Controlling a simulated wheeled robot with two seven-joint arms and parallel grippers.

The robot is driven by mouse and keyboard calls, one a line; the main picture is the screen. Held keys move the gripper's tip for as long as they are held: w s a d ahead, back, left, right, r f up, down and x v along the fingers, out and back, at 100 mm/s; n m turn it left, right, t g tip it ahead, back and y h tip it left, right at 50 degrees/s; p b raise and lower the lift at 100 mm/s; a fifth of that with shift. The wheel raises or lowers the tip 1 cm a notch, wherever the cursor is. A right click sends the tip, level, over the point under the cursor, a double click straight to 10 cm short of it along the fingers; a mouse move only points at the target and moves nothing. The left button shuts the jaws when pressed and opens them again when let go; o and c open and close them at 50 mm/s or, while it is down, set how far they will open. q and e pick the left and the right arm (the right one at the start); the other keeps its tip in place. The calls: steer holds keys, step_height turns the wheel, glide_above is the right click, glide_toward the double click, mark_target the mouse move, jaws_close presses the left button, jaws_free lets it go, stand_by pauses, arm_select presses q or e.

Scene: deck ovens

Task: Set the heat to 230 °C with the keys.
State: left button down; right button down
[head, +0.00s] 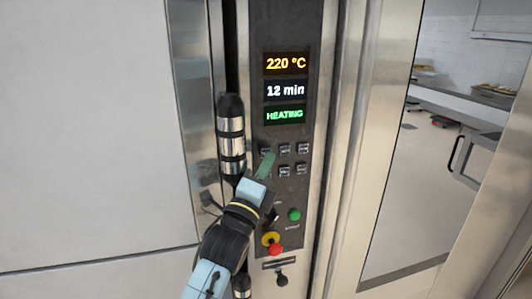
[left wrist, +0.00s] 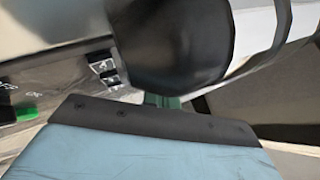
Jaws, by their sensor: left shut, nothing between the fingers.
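The oven's control panel (head: 294,215) stands upright in the middle of the head view. Its top display (head: 286,64) reads 220 °C in orange. The display below (head: 286,90) reads 12 min, and the green one (head: 285,114) reads HEATING. Two rows of small dark keys (head: 285,148) sit under the displays; their labels are too small to read. My left gripper (head: 267,160) is shut and empty, its tips at the left part of the keys and covering part of them. I cannot tell whether it touches a key. Two keys (left wrist: 104,68) show in the left wrist view. My right gripper is not in view.
A dark and steel vertical handle (head: 231,135) stands just left of the keys, close to my left gripper. Lower on the panel are a green button (head: 294,214) and a red knob on yellow (head: 273,243). A glass door (head: 425,150) is at right.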

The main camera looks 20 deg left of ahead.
arm_select(q)
steer(key=shift+w+a, duration=0.1)
steer(key=shift+w, duration=0.05)
steer(key=shift+w+a, duration=0.15)
steer(key=shift+w, duration=0.1)
steer(key=shift+w+a, duration=0.2)
steer(key=shift+w, duration=0.1)
stand_by(0.7)
steer(key=shift+s, duration=0.1)
steer(key=shift+s+d+p, duration=0.3)
steer(key=shift+s+d, duration=0.15)
steer(key=shift+s, duration=0.15)
steer(key=shift+s, duration=0.1)
steer(key=s+d, duration=0.1)
steer(key=s, duration=0.1)
steer(key=s+d+p, duration=0.1)
steer(key=s, duration=0.1)
steer(key=shift+d, duration=0.4)
